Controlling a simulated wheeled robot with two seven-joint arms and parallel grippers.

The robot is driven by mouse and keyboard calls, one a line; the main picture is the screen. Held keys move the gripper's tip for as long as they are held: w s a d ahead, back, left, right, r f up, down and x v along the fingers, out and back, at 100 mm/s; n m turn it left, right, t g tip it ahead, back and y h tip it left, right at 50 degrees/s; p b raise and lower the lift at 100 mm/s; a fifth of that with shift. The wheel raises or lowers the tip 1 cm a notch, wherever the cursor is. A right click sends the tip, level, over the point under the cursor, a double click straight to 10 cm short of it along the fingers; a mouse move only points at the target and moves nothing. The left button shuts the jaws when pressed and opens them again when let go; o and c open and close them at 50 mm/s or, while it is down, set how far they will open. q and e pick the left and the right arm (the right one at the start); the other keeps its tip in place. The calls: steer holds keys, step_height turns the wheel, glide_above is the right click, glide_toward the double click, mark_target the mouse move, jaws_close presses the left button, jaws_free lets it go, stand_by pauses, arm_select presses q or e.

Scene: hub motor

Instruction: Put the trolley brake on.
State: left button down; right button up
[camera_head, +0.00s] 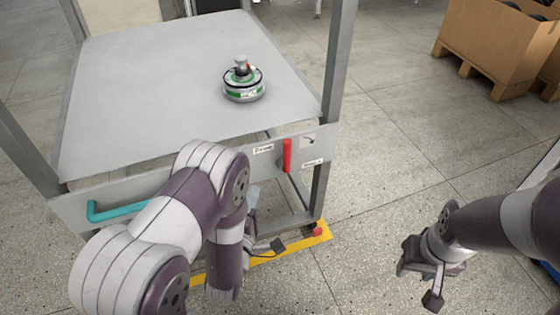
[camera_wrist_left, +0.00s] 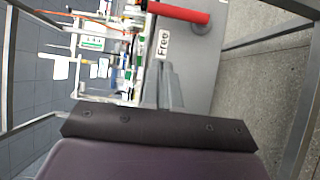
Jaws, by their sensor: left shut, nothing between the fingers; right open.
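The trolley (camera_head: 190,70) has a flat grey top and a grey front panel. A red brake lever (camera_head: 287,155) stands upright on that panel, between a "Free" label (camera_head: 263,149) and a second label (camera_head: 312,163) too small to read. In the left wrist view the red lever (camera_wrist_left: 180,12) is at the top edge, near the "Free" label (camera_wrist_left: 163,43). My left gripper (camera_head: 265,243) is shut and empty, below and in front of the panel, apart from the lever and partly hidden by my arm. My right gripper (camera_head: 420,281) is open and empty, off to the right.
A round motor hub (camera_head: 244,86) stands on the trolley top. A teal handle (camera_head: 115,211) sticks out at the front left. Grey posts rise at the trolley corners. Yellow floor marking (camera_head: 312,237) lies under its front edge. Cardboard boxes (camera_head: 495,40) stand back right; floor between is clear.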

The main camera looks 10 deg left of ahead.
arm_select(q)
steer(key=b, duration=0.2)
glide_toward(286, 155)
steer(key=w+a, duration=0.3)
steer(key=a, duration=0.1)
steer(key=w+d, duration=0.1)
steer(key=w+b, duration=0.1)
steer(key=w+d+r, duration=0.1)
steer(key=shift+w+d, duration=0.35)
steer(key=shift+w, duration=0.05)
